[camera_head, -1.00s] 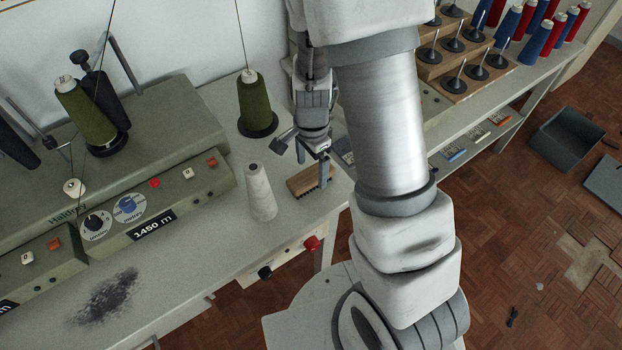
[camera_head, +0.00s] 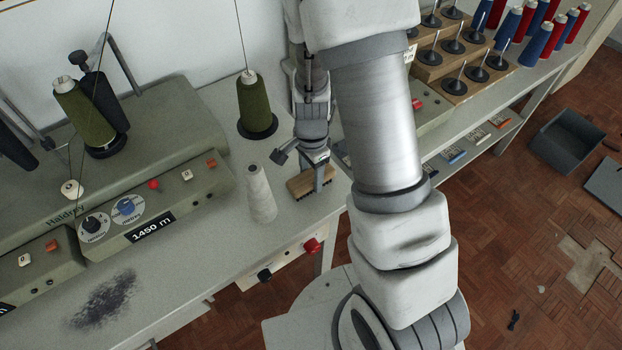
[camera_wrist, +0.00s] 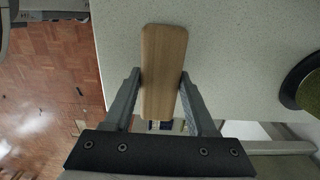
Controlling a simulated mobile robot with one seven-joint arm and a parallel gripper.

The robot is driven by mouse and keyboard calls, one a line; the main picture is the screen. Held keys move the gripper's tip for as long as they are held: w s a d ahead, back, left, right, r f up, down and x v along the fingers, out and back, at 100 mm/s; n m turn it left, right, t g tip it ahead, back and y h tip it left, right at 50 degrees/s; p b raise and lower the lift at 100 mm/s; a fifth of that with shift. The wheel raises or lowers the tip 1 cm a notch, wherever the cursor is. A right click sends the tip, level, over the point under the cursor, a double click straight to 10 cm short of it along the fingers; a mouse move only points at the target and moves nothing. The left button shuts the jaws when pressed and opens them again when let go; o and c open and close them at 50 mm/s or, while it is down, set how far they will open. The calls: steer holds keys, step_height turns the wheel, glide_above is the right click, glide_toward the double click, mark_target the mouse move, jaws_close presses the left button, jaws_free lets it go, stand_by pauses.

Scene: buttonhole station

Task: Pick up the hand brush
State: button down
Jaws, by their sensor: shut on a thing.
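The hand brush (camera_head: 300,187) has a wooden block with dark bristles underneath and sits at the right end of the grey table, right of the white thread cone. My gripper (camera_head: 316,186) reaches down over it from behind. In the wrist view the brush's wooden back (camera_wrist: 163,70) lies lengthwise between the two fingers of my gripper (camera_wrist: 160,90), which are shut on its sides. The bristles are hidden in the wrist view. The brush appears at table level; I cannot tell whether it touches the table.
The white thread cone (camera_head: 261,194) stands close left of the brush. An olive thread cone (camera_head: 255,100) stands behind on a dark base. The winding machine (camera_head: 160,185) fills the left. A wooden spool rack (camera_head: 462,55) stands at the back right. A dark stain (camera_head: 105,298) marks the table front.

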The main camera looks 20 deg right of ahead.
steer(key=shift+r, duration=0.5)
steer(key=r, duration=0.1)
steer(key=r+p, duration=0.1)
steer(key=r, duration=0.1)
steer(key=shift+s+d+r, duration=0.1)
steer(key=shift+s+r, duration=0.25)
steer(key=shift+r, duration=0.05)
steer(key=s+d+r, duration=0.2)
steer(key=s+r, duration=0.4)
steer(key=s, duration=0.4)
steer(key=shift+s+d+p, duration=0.25)
steer(key=shift+d+p, duration=0.05)
steer(key=shift+d, duration=0.1)
steer(key=shift+r, duration=0.1)
